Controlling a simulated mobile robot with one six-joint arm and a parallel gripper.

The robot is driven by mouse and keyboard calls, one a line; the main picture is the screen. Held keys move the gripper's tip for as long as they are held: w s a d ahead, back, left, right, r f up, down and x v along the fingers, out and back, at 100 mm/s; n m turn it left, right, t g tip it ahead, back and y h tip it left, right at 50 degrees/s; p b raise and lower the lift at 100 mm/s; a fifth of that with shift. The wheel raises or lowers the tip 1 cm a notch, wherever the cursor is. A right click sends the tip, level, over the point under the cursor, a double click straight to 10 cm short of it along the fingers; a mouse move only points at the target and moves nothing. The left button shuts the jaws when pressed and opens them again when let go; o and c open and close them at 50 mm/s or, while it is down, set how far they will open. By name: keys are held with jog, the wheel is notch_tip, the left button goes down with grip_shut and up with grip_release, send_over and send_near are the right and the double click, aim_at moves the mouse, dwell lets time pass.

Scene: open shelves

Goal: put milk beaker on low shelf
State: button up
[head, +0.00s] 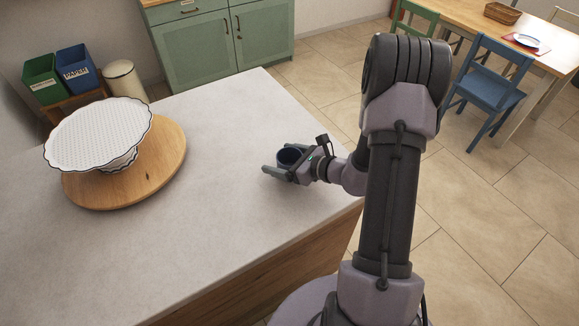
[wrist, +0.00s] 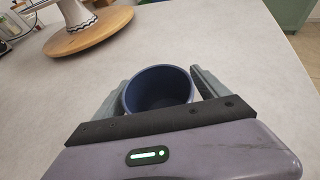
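A dark blue, round, open-topped beaker (head: 289,156) is at the right part of the counter, and I take it to be the milk beaker. It also shows in the wrist view (wrist: 158,88), upright, its inside looking empty. My gripper (head: 273,161) reaches in low from the right, with one grey finger on each side of the beaker. In the wrist view the fingers (wrist: 160,76) flank it closely. I cannot tell whether they press on it, or whether its base touches the counter. No low shelf is recognisable in either view.
The pale counter (head: 225,125) is clear around the beaker. A round wooden board (head: 165,165) carries a white scalloped stand (head: 100,132) at left. Green and blue bins (head: 75,68) and a green cabinet (head: 210,50) stand beyond. A blue chair (head: 487,85) is at right.

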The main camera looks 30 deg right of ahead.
jog(key=c, duration=1.6)
